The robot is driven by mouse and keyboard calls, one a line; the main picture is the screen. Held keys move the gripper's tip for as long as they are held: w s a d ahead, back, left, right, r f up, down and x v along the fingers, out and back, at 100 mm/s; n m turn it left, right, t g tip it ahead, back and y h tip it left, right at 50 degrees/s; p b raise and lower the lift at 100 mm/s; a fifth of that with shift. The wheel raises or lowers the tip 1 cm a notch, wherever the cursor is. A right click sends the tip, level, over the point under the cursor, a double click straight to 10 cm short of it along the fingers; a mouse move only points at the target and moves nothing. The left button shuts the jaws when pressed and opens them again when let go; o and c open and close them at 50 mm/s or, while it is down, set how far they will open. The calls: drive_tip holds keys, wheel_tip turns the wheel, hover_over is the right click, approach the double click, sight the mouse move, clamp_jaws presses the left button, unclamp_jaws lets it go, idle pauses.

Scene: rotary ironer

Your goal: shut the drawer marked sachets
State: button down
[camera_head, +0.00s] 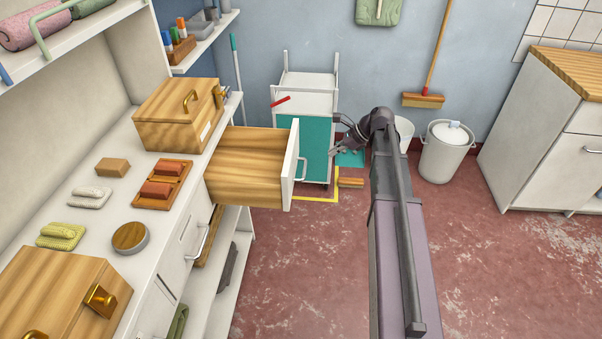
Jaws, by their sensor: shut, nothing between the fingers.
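A drawer (246,181) with wood-grained sides and a white front (290,165) stands pulled out from the white counter unit at its far end. Its front faces right and carries a pale bar handle (303,169). No marking on it can be read from here, so I cannot tell whether it is the sachets drawer. My gripper (334,151) is shut and empty, to the right of the drawer front. It appears apart from the handle. My arm reaches in from the bottom right and bends left at the wrist.
The counter (100,215) holds wooden boxes, brushes and a round tin. Another drawer with a handle (200,242) sits closed nearer me. A white trolley (305,88) with a teal panel stands behind the drawer. A bin (445,152) stands right; the red floor (300,265) in front is clear.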

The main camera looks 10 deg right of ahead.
drive_tip(key=shift+w+d+f, duration=0.1)
drive_tip(key=shift+w+d, duration=0.1)
drive_tip(key=shift+d, duration=0.05)
drive_tip(key=shift+a+f, duration=0.1)
drive_tip(key=b+x, duration=0.2)
drive_tip(key=x, duration=0.1)
drive_tip(key=b+x, duration=0.2)
drive_tip(key=x, duration=0.2)
drive_tip(key=a+r+b+x, duration=0.1)
drive_tip(key=b+x, duration=0.2)
drive_tip(key=x, duration=0.1)
drive_tip(key=shift+w+a, duration=0.2)
drive_tip(key=shift+w, duration=0.05)
drive_tip(key=shift+w+a, duration=0.25)
drive_tip(key=shift+a, duration=0.6)
drive_tip(key=shift+w, duration=0.1)
